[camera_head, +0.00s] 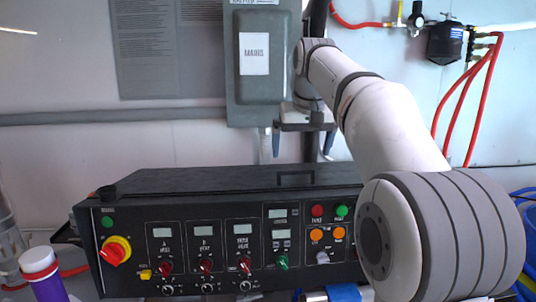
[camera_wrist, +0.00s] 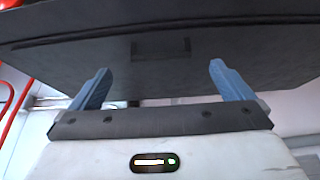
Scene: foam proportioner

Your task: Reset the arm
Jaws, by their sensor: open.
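My arm reaches in from the lower right of the head view and extends toward the back wall. My gripper (camera_head: 302,145) hangs at its end, pointing down above the black control box (camera_head: 240,180). In the wrist view, the two blue fingers of my gripper (camera_wrist: 158,85) stand wide apart with nothing between them. The box's dark top with a recessed handle (camera_wrist: 160,48) fills the upper part of that view. The fingers look clear of the box. My arm hides the right end of the box.
A grey electrical cabinet (camera_head: 264,85) labelled "MAINS" is on the wall behind my gripper. The panel has a red-yellow rotary switch (camera_head: 115,251), several knobs and buttons. Red hoses (camera_head: 470,95) hang at the right. A purple-and-white container (camera_head: 43,272) stands at lower left.

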